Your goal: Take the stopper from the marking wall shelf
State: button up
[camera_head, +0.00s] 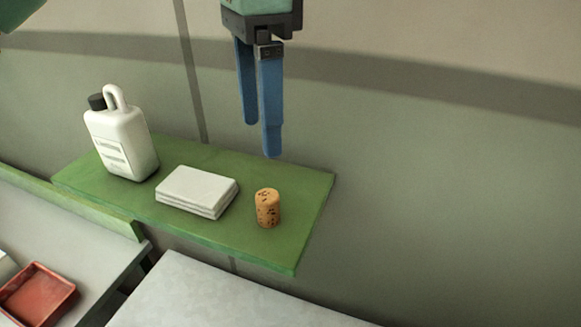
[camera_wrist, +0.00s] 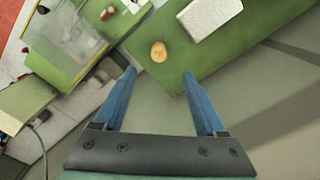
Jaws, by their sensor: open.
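A cork stopper (camera_head: 268,208), tan with dark specks, stands upright on the right part of a green wall shelf (camera_head: 275,250). In the wrist view the stopper (camera_wrist: 159,52) shows from above, ahead of the fingertips and between their lines. My gripper (camera_head: 262,140) has blue fingers that point down, above the shelf's back right part, apart from the stopper. In the wrist view my gripper (camera_wrist: 160,73) is open with nothing between its fingers. The shelf also shows there (camera_wrist: 148,30).
A white stack of flat pieces (camera_head: 197,192) lies just left of the stopper. A white jug with a dark cap (camera_head: 121,138) stands at the shelf's left end. A red tray (camera_head: 38,294) and a pale surface (camera_head: 200,295) lie below. The wall is behind the shelf.

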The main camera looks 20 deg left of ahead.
aim_at(267, 195)
jog(key=f, duration=0.6)
jog(key=shift+s+f, duration=0.2)
jog(key=shift+f, duration=0.1)
jog(key=shift+w+d+f+p, duration=0.1)
jog(key=shift+f+p, duration=0.55)
jog(key=shift+f, duration=0.9)
jog(key=shift+w+f+p, duration=0.1)
jog(key=shift+f+p, duration=0.5)
jog(key=shift+f, duration=0.9)
grip_shut()
